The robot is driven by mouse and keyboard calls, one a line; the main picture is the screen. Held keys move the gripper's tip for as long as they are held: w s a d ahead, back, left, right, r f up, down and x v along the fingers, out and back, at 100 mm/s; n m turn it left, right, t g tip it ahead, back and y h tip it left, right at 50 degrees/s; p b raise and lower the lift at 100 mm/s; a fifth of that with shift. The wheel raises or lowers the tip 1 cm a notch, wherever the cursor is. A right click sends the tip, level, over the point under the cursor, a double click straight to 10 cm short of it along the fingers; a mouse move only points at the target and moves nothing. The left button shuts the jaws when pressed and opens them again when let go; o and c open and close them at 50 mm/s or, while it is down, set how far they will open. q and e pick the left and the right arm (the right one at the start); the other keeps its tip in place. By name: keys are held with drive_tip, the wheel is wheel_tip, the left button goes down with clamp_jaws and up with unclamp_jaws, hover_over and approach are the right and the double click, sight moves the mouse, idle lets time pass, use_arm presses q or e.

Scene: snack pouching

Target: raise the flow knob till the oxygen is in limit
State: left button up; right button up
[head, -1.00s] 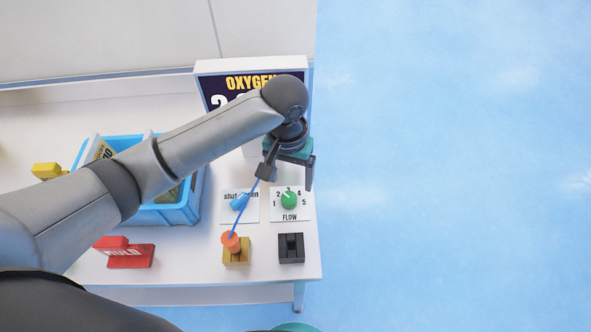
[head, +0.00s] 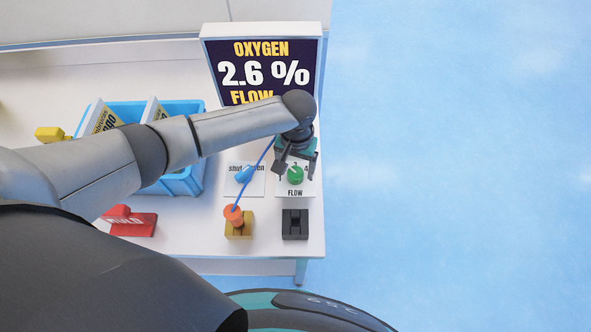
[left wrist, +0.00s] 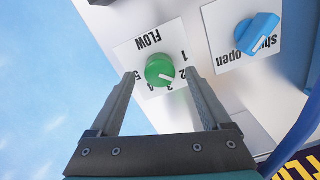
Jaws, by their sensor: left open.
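The oxygen display (head: 264,72) reads "OXYGEN 2.6 %", with "FLOW" below it; its lower part is hidden by my arm. The green flow knob (head: 296,175) sits on a white dial card, and shows in the left wrist view (left wrist: 159,70). Its white pointer is near the 2 and 3 marks; the exact setting is hard to tell. My left gripper (head: 297,166) is open above the knob. In the left wrist view its fingers (left wrist: 160,75) stand on either side of the knob, with gaps. Whether they touch it is not clear. My right gripper is not in view.
A blue shut/open knob (head: 244,174) is left of the flow dial. An orange plug (head: 233,214) with a blue cord sits on a brown block. A black block (head: 295,224), a red block (head: 134,222) and a blue crate (head: 186,182) with pouches share the table.

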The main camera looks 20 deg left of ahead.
use_arm(q)
drive_tip(key=shift+f, duration=0.95)
clamp_jaws()
